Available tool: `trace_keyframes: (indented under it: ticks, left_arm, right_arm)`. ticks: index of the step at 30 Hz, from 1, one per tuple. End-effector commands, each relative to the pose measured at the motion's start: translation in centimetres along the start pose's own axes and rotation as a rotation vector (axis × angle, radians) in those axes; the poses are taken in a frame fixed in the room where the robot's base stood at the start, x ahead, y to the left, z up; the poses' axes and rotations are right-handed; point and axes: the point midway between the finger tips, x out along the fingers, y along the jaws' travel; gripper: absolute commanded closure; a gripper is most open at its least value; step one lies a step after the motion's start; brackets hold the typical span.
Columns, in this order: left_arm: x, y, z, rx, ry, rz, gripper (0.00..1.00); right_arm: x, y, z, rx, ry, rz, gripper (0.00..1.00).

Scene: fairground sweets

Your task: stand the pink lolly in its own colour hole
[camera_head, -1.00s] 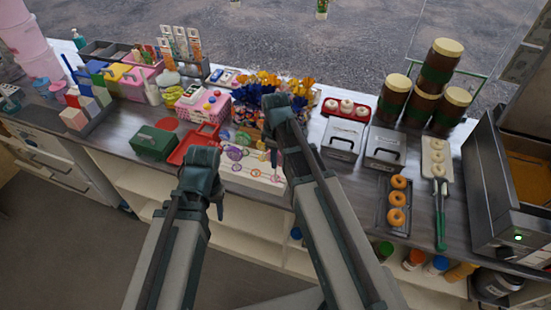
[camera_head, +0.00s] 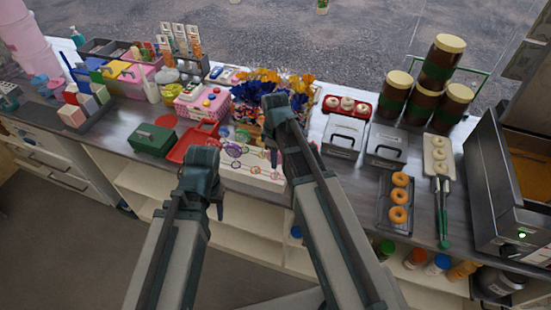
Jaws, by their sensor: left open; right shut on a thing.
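A white lolly stand (camera_head: 240,178) with small coloured rings on its top lies at the counter's front edge, in the middle of the view. My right gripper (camera_head: 273,148) is above the stand's back right part. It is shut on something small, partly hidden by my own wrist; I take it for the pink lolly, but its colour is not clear. My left gripper (camera_head: 217,207) is open and empty, in front of the stand and nearer to me. Which ring is pink is too small to tell for sure.
A bin of blue and orange wrapped sweets (camera_head: 298,88) stands behind my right gripper. A red tray (camera_head: 193,143) and a green box (camera_head: 151,140) are left of the stand. Lidded metal boxes (camera_head: 343,139) and a doughnut tray (camera_head: 382,208) are to the right.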

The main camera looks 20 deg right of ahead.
Motion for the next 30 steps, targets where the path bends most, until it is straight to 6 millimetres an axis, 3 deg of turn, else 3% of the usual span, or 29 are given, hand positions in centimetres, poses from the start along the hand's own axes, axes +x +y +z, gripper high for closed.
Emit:
trace_keyframes:
  ticks: [11,20,21,24,26,30]
  left_arm:
    - [2.0,0.2,-0.1,0.000,0.000,0.000,0.50]
    - [2.0,0.2,-0.1,0.000,0.000,0.000,0.50]
    - [2.0,0.2,-0.1,0.000,0.000,0.000,0.50]
    - [2.0,0.2,-0.1,0.000,0.000,0.000,0.50]
    - [2.0,0.2,-0.1,0.000,0.000,0.000,0.50]
    - [2.0,0.2,-0.1,0.000,0.000,0.000,0.50]
  right_arm:
    - [2.0,0.0,0.0,0.000,0.000,0.000,1.00]
    - [2.0,0.0,0.0,0.000,0.000,0.000,1.00]
    - [2.0,0.0,0.0,0.000,0.000,0.000,0.71]
    - [2.0,0.0,0.0,0.000,0.000,0.000,0.53]
    - [2.0,0.0,0.0,0.000,0.000,0.000,0.43]
    - [2.0,0.0,0.0,0.000,0.000,0.000,0.43]
